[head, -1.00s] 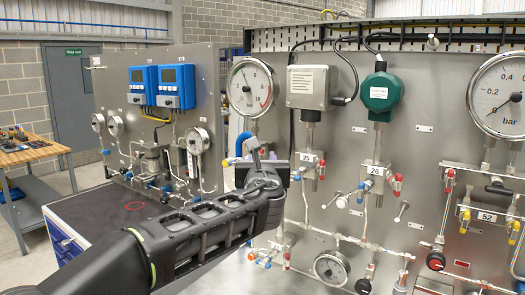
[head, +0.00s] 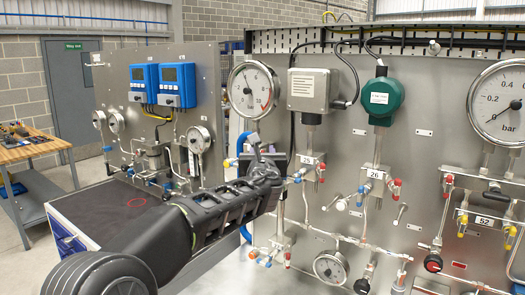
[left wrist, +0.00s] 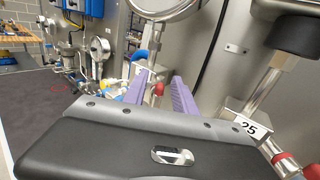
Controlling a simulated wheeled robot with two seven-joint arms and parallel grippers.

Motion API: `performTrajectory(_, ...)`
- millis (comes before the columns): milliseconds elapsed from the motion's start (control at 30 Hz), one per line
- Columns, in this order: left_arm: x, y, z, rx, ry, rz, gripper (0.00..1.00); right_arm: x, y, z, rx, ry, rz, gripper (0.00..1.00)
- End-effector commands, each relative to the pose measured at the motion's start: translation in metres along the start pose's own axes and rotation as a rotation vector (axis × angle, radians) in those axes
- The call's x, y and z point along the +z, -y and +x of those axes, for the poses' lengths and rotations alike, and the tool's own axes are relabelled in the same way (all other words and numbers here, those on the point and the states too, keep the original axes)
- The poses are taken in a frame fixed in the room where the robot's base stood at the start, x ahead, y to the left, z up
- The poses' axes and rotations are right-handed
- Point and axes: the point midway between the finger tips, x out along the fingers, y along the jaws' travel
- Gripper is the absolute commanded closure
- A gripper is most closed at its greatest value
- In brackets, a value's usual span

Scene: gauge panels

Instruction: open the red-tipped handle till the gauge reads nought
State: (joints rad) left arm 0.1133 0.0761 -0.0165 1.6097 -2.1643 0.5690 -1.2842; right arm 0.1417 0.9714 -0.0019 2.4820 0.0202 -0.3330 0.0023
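The round white gauge (head: 253,90) is on the panel above my left gripper. Its needle points up and left; the exact reading is too small to tell. My left gripper (head: 258,148) is in front of the pipework below this gauge and hides the fittings behind it. In the left wrist view the two purple fingers of my left gripper (left wrist: 158,92) stand apart. A red-tipped handle (left wrist: 158,89) shows between them, and I cannot tell whether they touch it. The gauge's lower rim (left wrist: 165,14) is above. My right gripper is not in view.
The valve labelled 26 (head: 375,174) and other red- and blue-tipped handles are to the right. A large bar gauge (head: 503,103) is at the far right. A second panel with blue displays (head: 177,86) stands left. A dark bench top (head: 120,207) is at lower left.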

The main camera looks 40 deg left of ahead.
Motion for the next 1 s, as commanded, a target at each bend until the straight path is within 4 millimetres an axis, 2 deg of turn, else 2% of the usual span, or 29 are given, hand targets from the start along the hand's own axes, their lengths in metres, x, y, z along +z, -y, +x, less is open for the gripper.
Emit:
performTrajectory(100, -0.0003, 0.0000, -0.0002, 0.000, 0.000, 0.000, 0.68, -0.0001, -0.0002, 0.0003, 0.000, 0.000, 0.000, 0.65)
performTrajectory(500, -0.0003, 0.0000, -0.0005, 0.000, 0.000, 0.000, 1.00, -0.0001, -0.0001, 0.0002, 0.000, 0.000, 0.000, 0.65)
performTrajectory(1000, -0.0007, 0.0000, -0.0005, 0.000, -0.001, -0.003, 1.00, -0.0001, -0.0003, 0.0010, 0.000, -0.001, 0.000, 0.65)
